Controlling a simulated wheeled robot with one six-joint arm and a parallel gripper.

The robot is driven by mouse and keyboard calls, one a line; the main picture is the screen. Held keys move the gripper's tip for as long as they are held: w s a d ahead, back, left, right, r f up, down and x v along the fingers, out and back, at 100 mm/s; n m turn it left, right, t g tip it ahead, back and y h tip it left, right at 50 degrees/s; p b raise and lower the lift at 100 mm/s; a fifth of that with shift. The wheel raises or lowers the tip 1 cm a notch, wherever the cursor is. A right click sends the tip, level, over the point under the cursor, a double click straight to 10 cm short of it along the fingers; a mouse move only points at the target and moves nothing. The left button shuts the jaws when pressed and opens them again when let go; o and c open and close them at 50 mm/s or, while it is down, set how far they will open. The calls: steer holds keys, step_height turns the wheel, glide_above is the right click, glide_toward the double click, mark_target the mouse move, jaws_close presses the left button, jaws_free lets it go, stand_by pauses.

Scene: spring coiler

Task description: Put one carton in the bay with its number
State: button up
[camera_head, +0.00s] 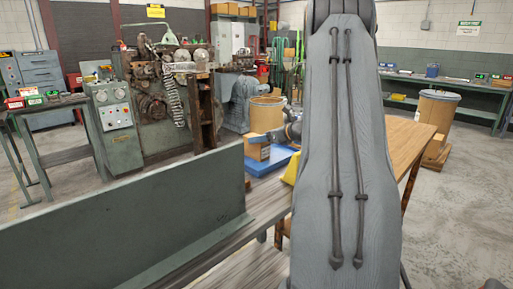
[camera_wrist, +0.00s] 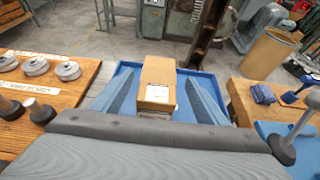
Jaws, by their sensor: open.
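A brown carton (camera_wrist: 157,74) with a white label stands in a blue tray (camera_wrist: 125,69) in the middle of the wrist view; its number is too small to read. A lighter edge shows below its front, and I cannot tell whether that is a second carton. In the head view a brown carton (camera_head: 257,152) shows by the blue tray (camera_head: 262,166), partly covered. My gripper (camera_wrist: 158,78) is open, with what look like its two blue-grey fingers either side of the carton, apart from it. No numbered bay can be made out.
A wooden table (camera_wrist: 72,91) with round metal pieces and label strips stands left of the tray. Another wooden table (camera_wrist: 240,98) with blue items stands right. A green panel (camera_head: 140,215), a coiling machine (camera_head: 150,100) and a drum (camera_head: 437,110) stand around.

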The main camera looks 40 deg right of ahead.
steer(key=x, duration=0.3)
steer(key=shift+w+a+p, duration=0.15)
steer(key=shift+w+p, duration=0.15)
steer(key=shift+p, duration=0.05)
jaws_close()
step_height(320, 180, up, 10)
steer(key=shift+b, duration=0.55)
